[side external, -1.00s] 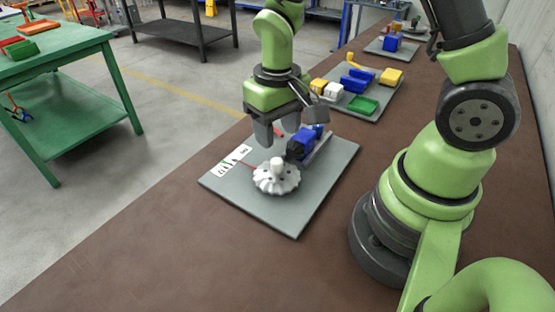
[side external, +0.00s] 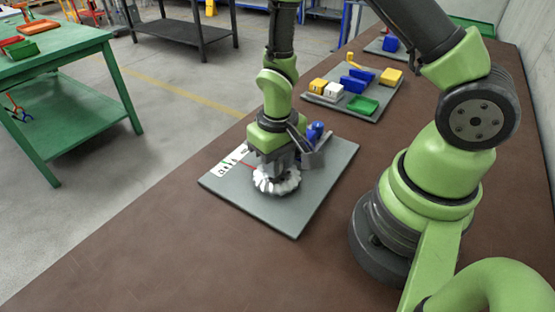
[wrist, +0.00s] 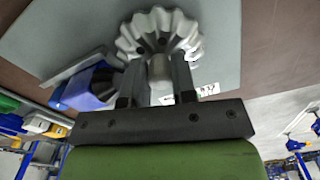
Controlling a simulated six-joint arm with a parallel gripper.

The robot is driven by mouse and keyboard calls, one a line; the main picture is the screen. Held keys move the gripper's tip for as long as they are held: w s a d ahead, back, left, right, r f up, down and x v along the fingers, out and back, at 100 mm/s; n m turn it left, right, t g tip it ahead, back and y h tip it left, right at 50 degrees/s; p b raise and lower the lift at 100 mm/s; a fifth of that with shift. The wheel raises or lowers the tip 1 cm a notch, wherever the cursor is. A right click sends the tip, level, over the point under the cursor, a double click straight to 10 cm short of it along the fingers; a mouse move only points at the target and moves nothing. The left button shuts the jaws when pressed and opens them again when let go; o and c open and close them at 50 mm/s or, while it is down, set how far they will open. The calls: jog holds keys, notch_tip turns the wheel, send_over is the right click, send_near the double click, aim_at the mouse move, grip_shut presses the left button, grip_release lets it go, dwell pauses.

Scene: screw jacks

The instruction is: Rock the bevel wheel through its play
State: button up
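The bevel wheel (side external: 277,188) is a pale grey toothed wheel lying flat on a grey plate (side external: 290,222). In the wrist view the wheel (wrist: 158,22) shows its scalloped rim and a central knob (wrist: 160,68). In the side view my gripper (side external: 279,172) hides the knob. A thin red pointer (side external: 248,164) runs from the wheel toward a white marked card (side external: 234,160).
A blue part (side external: 315,131) on a grey bracket stands right behind my gripper. Further back, another grey plate (side external: 350,110) holds yellow, white, blue and green pieces. The brown bench (side external: 150,240) in front is clear. A green table (side external: 80,60) stands at left.

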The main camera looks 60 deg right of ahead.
jog(key=c, duration=0.4)
jog(key=shift+o, duration=0.2)
jog(key=shift+n, duration=0.8)
jog(key=o, duration=0.9)
notch_tip(320, 180, up, 10)
